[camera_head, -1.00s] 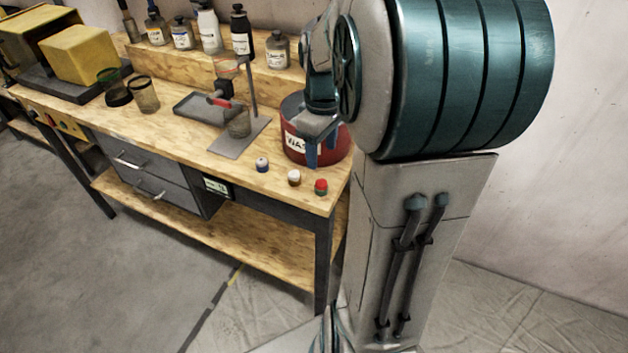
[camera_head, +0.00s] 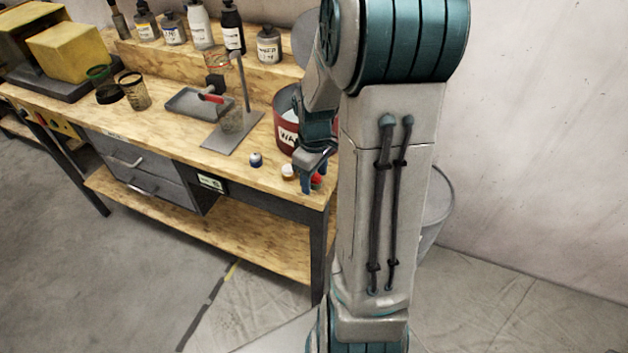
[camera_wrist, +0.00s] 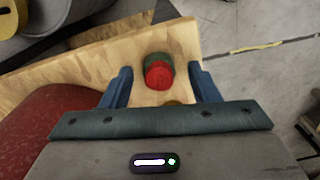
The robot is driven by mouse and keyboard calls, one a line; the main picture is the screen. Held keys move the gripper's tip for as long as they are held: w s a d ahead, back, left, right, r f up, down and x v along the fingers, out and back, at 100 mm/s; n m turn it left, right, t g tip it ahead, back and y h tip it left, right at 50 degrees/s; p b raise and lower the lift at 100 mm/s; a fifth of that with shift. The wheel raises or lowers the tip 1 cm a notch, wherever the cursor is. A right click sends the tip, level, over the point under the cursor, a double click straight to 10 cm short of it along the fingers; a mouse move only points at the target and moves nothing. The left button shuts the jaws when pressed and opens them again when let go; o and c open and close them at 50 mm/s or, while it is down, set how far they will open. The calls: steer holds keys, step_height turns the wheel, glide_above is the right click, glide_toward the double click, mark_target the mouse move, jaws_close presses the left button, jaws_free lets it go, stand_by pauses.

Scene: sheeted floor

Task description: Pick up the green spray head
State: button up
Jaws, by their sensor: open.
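The green spray head (camera_wrist: 154,59) shows in the wrist view as a small piece with a green body and a red top, on the wooden bench top near its edge. In the head view its red part (camera_head: 317,181) is partly hidden by my gripper (camera_head: 312,176). In the wrist view my gripper (camera_wrist: 160,76) is open, with one blue finger on each side of the spray head in the picture. I see no contact, and the remaining height above it is hard to tell.
A white-and-orange head (camera_head: 288,172) and a blue-and-white head (camera_head: 255,160) stand left of it on the bench. A red waste bin (camera_head: 285,130) stands just behind; it also shows at left in the wrist view (camera_wrist: 50,125). The bench's front edge is close.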

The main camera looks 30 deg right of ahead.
steer(key=c, duration=1.1)
steer(key=shift+o, duration=0.2)
